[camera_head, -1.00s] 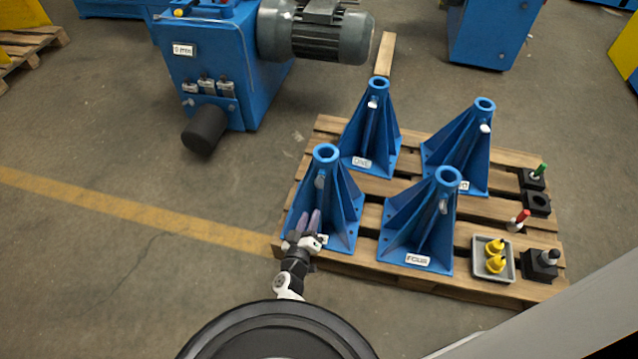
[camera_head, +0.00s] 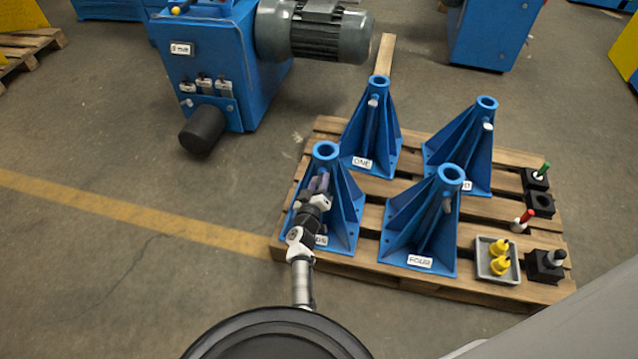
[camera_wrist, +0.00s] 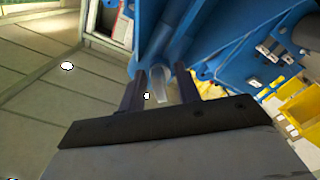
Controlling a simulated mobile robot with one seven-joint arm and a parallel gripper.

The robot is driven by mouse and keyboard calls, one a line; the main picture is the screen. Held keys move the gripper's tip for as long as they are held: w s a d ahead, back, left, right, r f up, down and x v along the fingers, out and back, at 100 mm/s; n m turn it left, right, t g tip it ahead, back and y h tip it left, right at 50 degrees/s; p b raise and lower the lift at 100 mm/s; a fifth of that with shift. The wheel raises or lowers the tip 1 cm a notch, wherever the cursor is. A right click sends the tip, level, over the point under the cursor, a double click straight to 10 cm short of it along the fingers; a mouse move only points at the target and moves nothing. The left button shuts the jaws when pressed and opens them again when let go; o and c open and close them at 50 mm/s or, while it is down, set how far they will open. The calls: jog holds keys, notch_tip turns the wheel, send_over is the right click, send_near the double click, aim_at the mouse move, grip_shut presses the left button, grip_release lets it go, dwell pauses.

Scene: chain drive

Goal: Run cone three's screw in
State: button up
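Cone three (camera_head: 346,212) is the blue ribbed cone at the near left of the pallet, its label partly hidden by my arm. My gripper (camera_head: 319,184) is at the upper part of its near side, below the ring top. In the wrist view, my gripper's two dark fingers (camera_wrist: 160,88) stand apart, one on each side of the pale screw end (camera_wrist: 160,84), which projects from the blue cone (camera_wrist: 172,25). A gap shows on the left of the screw; whether the right finger touches it is unclear. In the head view, the screw is hidden by my gripper.
Cones one (camera_head: 372,135), two (camera_head: 462,150) and four (camera_head: 424,225) share the wooden pallet (camera_head: 350,262). A grey tray (camera_head: 497,274) with yellow pieces, a red-tipped tool (camera_head: 522,220) and black holders (camera_head: 545,265) stand at the right. Floor left of the pallet is clear.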

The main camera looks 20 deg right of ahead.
grip_shut()
